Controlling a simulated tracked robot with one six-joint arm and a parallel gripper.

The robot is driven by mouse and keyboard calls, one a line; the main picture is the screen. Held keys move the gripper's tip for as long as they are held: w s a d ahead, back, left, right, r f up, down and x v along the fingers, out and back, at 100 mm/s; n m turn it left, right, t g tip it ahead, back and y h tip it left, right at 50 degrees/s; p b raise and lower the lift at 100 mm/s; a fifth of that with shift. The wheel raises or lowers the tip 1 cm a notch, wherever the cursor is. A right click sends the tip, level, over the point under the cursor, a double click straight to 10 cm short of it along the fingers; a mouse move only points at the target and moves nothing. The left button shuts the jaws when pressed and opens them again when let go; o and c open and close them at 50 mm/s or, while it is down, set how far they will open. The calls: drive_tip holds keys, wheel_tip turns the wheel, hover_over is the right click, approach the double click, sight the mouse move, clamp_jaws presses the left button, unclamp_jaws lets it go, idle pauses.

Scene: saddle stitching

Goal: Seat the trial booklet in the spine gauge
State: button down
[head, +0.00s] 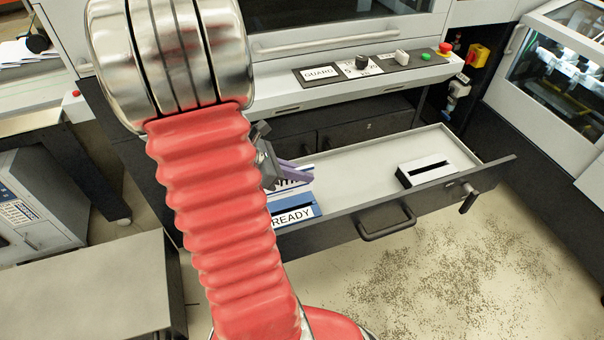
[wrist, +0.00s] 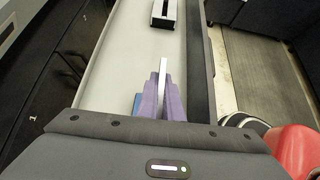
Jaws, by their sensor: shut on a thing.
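My gripper (head: 290,172), with purple fingers, is shut on the trial booklet, above the left part of the open drawer. In the wrist view the booklet (wrist: 163,68) shows edge-on as a thin pale strip between the fingers (wrist: 163,98). In the head view my arm and fingers hide most of it. The spine gauge appears to be the white block with a dark slot (head: 426,172), lying in the right part of the drawer, apart from my gripper. It also shows at the top of the wrist view (wrist: 163,22). Its slot looks empty.
A blue holder with a READY label (head: 297,214) is below my gripper, partly hidden by my arm. The drawer (head: 350,159) has a bare floor between holder and gauge, and raised walls. A control panel (head: 372,68) overhangs behind it.

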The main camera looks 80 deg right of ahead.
sight(309, 189)
drive_tip(key=shift+f, duration=0.1)
drive_tip(key=shift+f, duration=2.75)
drive_tip(key=shift+f, duration=2.4)
drive_tip(key=c, duration=1.8)
unclamp_jaws()
drive_tip(key=shift+c, duration=0.2)
drive_tip(key=shift+w, duration=0.1)
drive_tip(key=v, duration=1.3)
drive_tip(key=shift+w+a+r, duration=0.1)
drive_tip(key=shift+w+r, duration=0.15)
